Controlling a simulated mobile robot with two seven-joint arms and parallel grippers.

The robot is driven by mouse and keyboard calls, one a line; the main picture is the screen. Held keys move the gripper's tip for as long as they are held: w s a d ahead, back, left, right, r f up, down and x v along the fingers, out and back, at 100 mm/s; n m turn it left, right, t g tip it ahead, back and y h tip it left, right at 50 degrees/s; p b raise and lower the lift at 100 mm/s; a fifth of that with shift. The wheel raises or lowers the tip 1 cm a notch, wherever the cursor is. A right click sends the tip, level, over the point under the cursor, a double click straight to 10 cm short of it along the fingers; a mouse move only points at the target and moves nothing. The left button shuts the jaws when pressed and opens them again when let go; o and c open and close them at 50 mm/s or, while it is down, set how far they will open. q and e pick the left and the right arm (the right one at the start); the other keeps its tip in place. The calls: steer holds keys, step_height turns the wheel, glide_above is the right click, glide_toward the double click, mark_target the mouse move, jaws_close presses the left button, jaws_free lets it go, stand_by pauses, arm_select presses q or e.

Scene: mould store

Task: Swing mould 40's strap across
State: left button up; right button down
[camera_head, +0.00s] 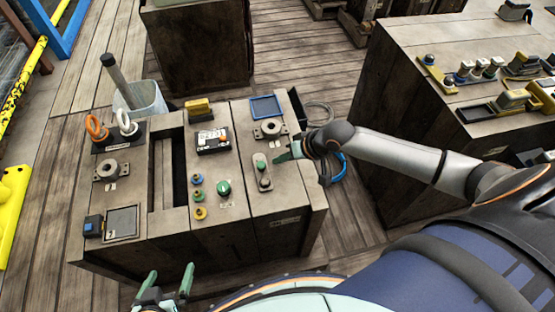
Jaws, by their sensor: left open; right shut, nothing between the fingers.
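A grey oblong strap (260,166) with a round knob at its near end lies on the top of the right-hand wooden mould block (290,195). It points roughly front to back. I cannot read which number this block carries. My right gripper (279,159) is shut and empty, its green fingertips just to the right of the strap. I cannot tell whether they touch it. My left gripper (169,281) is open and empty at the bottom edge, in front of the blocks and well away from the strap.
The same block bears a blue tray (266,107) and a round metal fitting (270,128). A block to the left carries a dark meter (213,140) and several knobs. Orange (96,127) and white rings stand at the far left. A wooden bench (400,110) stands right.

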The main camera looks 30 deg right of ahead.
steer(key=shift+w+a, duration=0.15)
steer(key=shift+a, duration=0.4)
arm_select(q)
steer(key=shift+s+f, duration=0.15)
steer(key=shift+s+f, duration=0.1)
steer(key=shift+s, duration=0.1)
steer(key=shift+a, duration=0.2)
arm_select(e)
steer(key=shift+w, duration=0.1)
steer(key=shift+w+a+n, duration=0.1)
steer(key=shift+n, duration=0.2)
arm_select(q)
steer(key=shift+a, duration=0.2)
